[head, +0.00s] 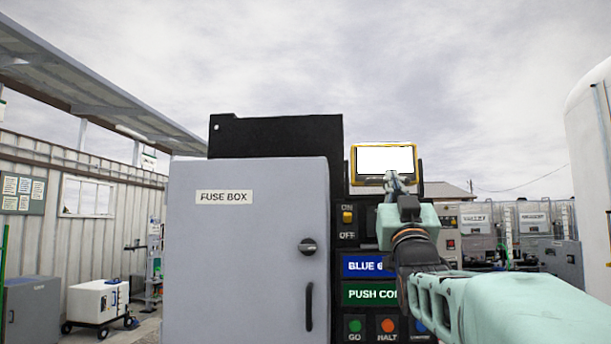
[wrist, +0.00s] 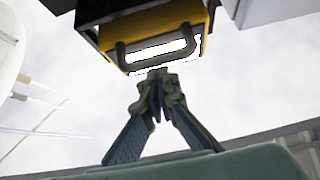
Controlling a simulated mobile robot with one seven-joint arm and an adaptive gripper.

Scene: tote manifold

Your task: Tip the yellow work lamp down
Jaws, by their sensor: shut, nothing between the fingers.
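The yellow work lamp (head: 385,161) sits at the top right of the black panel in the head view, its white face lit and toward the camera. In the wrist view the lamp (wrist: 185,22) is at the top, with a dark bar handle across its lit face. My gripper (head: 392,178) is shut and empty, just in front of the lamp's lower edge. In the wrist view its fingertips (wrist: 157,73) meet just below the handle; whether they touch the lamp I cannot tell. My arm hides part of the panel below.
A grey fuse box (head: 250,260) with a knob (head: 308,246) and a handle stands left of my arm. An on/off switch (head: 347,217) and several push buttons sit on the panel. Open sky lies above the lamp.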

